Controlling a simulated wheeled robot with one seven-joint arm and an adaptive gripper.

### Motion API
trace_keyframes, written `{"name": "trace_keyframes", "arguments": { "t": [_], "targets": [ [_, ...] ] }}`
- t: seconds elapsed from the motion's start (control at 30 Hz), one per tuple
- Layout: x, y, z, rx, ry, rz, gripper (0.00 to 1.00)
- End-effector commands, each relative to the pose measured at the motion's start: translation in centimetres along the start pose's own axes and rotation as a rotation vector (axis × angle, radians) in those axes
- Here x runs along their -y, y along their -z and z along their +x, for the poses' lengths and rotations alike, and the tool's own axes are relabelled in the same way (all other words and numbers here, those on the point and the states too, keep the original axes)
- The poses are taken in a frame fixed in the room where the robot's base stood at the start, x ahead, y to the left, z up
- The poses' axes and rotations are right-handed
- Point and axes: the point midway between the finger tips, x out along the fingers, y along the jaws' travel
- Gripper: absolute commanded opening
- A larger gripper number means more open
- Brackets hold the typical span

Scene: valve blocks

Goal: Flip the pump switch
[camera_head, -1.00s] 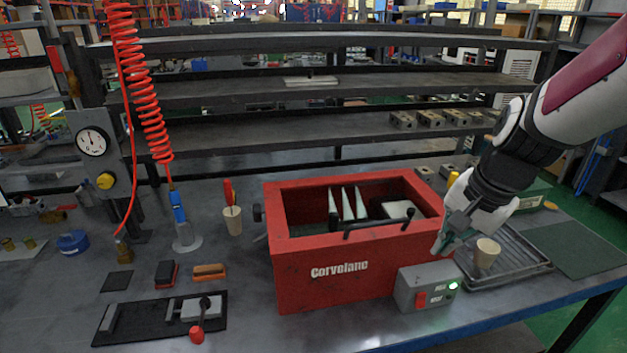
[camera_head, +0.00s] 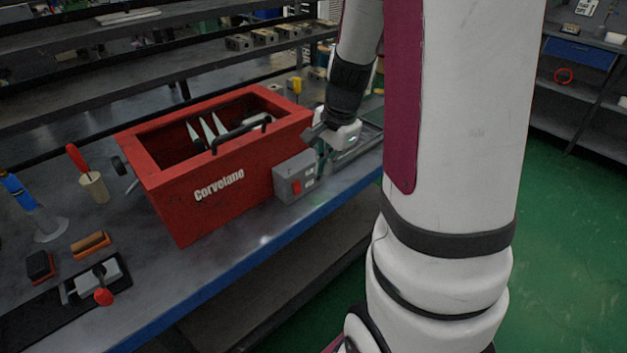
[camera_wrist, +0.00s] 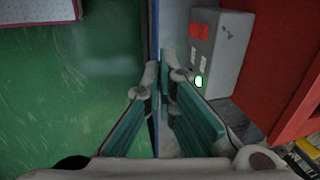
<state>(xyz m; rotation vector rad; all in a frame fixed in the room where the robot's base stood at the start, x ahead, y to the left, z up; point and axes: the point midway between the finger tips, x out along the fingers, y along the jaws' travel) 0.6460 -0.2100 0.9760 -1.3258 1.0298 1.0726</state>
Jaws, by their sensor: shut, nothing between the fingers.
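The pump switch is a red rocker (camera_head: 297,187) on the front of a small grey box (camera_head: 283,176), fixed at the red tank's (camera_head: 215,190) front right. In the wrist view the red rocker (camera_wrist: 199,30) and a lit green-white lamp (camera_wrist: 198,81) show on the box (camera_wrist: 232,45). My gripper (camera_wrist: 160,68) is shut and empty, with teal pads. In the wrist view its tips are left of the box, over the bench's front edge, apart from the rocker. In the head view my gripper (camera_head: 323,155) is just right of the box, partly hidden.
A tray (camera_head: 352,152) lies behind my gripper on the right. The bench's blue front edge (camera_head: 270,240) runs below the box, with open green floor (camera_head: 565,240) beyond. A red-knobbed clamp (camera_head: 100,280) and brushes lie at the left. My arm covers the middle right.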

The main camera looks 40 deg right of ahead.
Motion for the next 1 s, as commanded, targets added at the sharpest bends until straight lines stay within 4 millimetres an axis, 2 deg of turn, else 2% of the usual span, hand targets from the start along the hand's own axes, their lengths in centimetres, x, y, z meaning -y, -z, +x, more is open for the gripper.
{"name": "trace_keyframes", "arguments": {
  "t": [0.17,0.57,0.7,1.0],
  "targets": [
    [-0.1,-0.1,2.5,0.003,-0.005,0.002,0.00],
    [-0.2,0.0,10.3,0.003,-0.005,0.002,0.00],
    [1.9,-0.1,11.1,0.001,-0.002,-0.003,0.00],
    [3.2,-0.1,11.9,0.001,-0.001,-0.001,0.00]
  ]
}}
